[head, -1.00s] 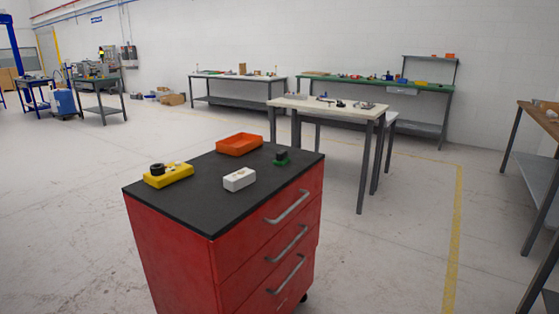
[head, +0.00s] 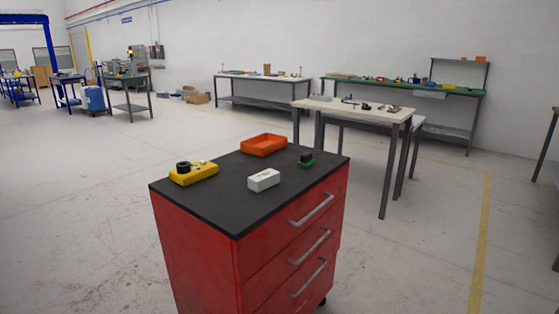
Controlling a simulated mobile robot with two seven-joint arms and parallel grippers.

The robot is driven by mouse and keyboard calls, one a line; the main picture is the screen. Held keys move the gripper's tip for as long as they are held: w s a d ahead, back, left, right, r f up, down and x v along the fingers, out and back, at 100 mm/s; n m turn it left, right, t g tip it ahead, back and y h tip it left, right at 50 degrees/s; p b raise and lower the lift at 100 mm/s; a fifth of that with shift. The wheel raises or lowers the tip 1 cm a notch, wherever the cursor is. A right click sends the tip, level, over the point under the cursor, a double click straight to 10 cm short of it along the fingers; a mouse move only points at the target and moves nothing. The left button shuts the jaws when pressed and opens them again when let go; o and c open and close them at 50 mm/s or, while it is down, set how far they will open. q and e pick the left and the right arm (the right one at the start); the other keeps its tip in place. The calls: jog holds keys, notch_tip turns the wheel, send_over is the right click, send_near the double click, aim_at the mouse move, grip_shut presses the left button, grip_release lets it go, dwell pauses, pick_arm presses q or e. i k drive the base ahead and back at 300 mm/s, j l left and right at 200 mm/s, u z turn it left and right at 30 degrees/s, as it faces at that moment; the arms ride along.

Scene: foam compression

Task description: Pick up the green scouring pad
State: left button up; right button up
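A small green item (head: 306,163) with a dark block on top sits at the back right of the black top of a red drawer cabinet (head: 212,205). It is the only small green thing on that cabinet; it is too small to tell whether it is the scouring pad. Neither of my grippers shows in the head view.
An orange tray (head: 263,147), a white box (head: 264,180) and a yellow block with a black ring (head: 193,173) share the cabinet top. A light-topped table (head: 375,113) stands behind it. Open floor (head: 75,210) lies to the left.

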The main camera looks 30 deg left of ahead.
aim_at(306, 161)
jog(key=i+u, duration=0.25)
jog(key=u, duration=0.25)
jog(key=i+l+u, duration=0.2)
jog(key=u, duration=0.3)
jog(key=i+l+u, duration=0.4)
jog(key=l, duration=0.3)
jog(key=i+l, duration=0.2)
jog(key=l, duration=0.15)
jog(key=i+l+u, duration=0.1)
jog(key=i+l, duration=0.35)
jog(key=l, duration=0.3)
jog(key=i+l+u, duration=0.1)
jog(key=l, duration=0.25)
jog(key=i, duration=0.1)
